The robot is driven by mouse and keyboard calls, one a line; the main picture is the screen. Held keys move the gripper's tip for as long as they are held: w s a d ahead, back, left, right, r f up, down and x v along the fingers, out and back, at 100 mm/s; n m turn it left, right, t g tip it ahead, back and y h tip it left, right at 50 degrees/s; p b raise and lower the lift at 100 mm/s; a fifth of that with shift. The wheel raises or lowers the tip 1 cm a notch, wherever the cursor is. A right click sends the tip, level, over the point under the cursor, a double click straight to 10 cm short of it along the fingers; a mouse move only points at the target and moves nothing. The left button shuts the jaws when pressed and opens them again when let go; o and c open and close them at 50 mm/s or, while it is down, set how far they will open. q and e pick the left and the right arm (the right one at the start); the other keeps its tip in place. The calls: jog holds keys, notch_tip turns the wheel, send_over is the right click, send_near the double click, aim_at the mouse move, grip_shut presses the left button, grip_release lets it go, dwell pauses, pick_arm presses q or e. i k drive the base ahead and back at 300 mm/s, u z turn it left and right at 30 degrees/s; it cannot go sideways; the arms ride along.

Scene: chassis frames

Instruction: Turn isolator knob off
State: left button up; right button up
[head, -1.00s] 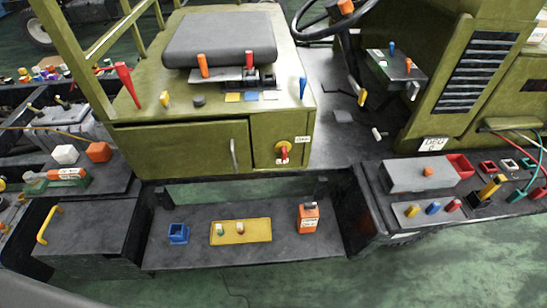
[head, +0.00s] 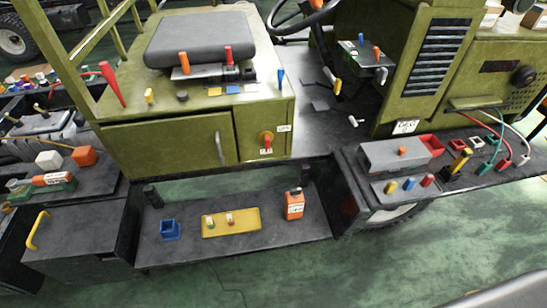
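The isolator knob (head: 266,142) is a red handle on a round yellow plate, on the right front of the olive-green cabinet (head: 170,147) below the seat. The red handle points roughly downward. Small white labels sit beside and below it; their text is too small to read. Nothing touches or covers the knob. Neither of my grippers is in view.
A black step shelf (head: 285,248) below the knob holds a blue box (head: 170,229), a yellow tray (head: 247,227) and an orange bottle (head: 294,205). A black side deck (head: 350,185) stands out at right. Green floor (head: 370,270) in front is clear.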

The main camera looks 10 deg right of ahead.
aim_at(267, 139)
jog(key=k, duration=0.8)
jog(key=z, duration=1.4)
jog(key=i, duration=0.5)
jog(key=u, duration=0.1)
